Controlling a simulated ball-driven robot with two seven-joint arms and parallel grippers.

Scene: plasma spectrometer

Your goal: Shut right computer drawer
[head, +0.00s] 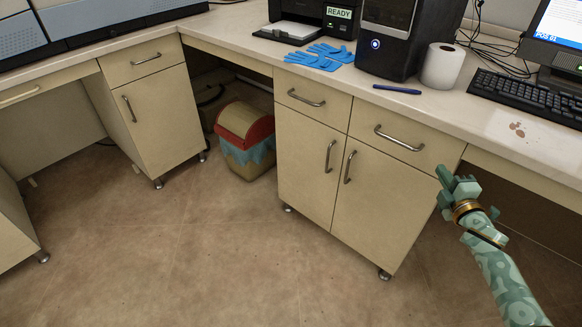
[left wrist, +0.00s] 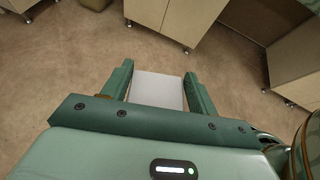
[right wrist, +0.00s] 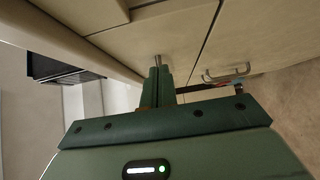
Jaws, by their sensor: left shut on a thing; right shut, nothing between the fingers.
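The right computer drawer (head: 368,122) is the beige front with a curved metal handle (head: 400,138), under the counter below the black computer (head: 390,38). Its front looks about flush with the left drawer (head: 325,106); I cannot tell whether a small gap is left. My right gripper (head: 441,171) is shut and empty, near the drawer's right end. In the right wrist view its fingers (right wrist: 157,72) point at the cabinet front, with a bit of metal handle just beyond them; contact is unclear. My left gripper (left wrist: 158,72) is out of the head view and shut on a white flat-faced thing (left wrist: 155,92).
Cabinet doors (head: 305,160) below the drawers are shut. On the counter are blue gloves (head: 320,57), a blue pen (head: 397,89), a paper roll (head: 442,66) and a keyboard (head: 530,97). A bin (head: 245,140) stands left of the cabinet. The floor in front is clear.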

